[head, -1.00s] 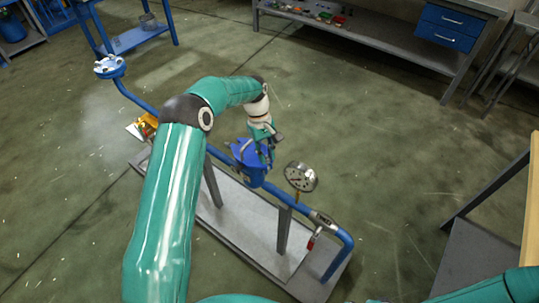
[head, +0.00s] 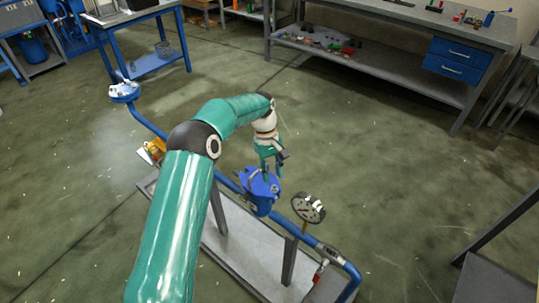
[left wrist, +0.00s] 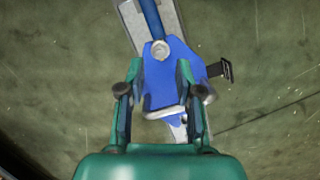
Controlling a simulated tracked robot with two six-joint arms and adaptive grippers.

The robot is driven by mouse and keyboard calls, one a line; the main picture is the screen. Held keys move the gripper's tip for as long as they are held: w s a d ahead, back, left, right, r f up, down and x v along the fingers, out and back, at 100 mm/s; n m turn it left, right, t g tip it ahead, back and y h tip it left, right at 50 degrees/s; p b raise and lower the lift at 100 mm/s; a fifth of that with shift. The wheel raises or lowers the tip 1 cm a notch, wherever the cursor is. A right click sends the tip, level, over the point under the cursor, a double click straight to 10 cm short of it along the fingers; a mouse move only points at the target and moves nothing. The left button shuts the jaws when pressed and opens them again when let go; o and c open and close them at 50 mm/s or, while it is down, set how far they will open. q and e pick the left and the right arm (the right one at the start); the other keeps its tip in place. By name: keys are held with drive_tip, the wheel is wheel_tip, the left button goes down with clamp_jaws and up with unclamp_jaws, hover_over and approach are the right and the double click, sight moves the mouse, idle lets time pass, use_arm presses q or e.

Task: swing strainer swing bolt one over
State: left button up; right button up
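The blue strainer (head: 262,196) sits in the blue pipe line above a grey skid. My left gripper (head: 271,168) is just above its top, pointing down. In the left wrist view, the two fingers of the left gripper (left wrist: 159,92) stand apart, over the blue strainer (left wrist: 160,78). A round silver part (left wrist: 161,50) shows on the strainer's far side, and a pale metal part (left wrist: 165,112) lies at its near edge, between the fingers. I cannot tell which of these belongs to swing bolt one, or whether a finger touches anything. My right gripper is not in view.
A red-handled valve (head: 320,270) is lower down. A workbench (head: 400,75) stands behind, with open floor between.

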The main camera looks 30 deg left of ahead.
use_arm(q)
drive_tip(key=v, duration=0.7)
drive_tip(key=shift+r, duration=0.4)
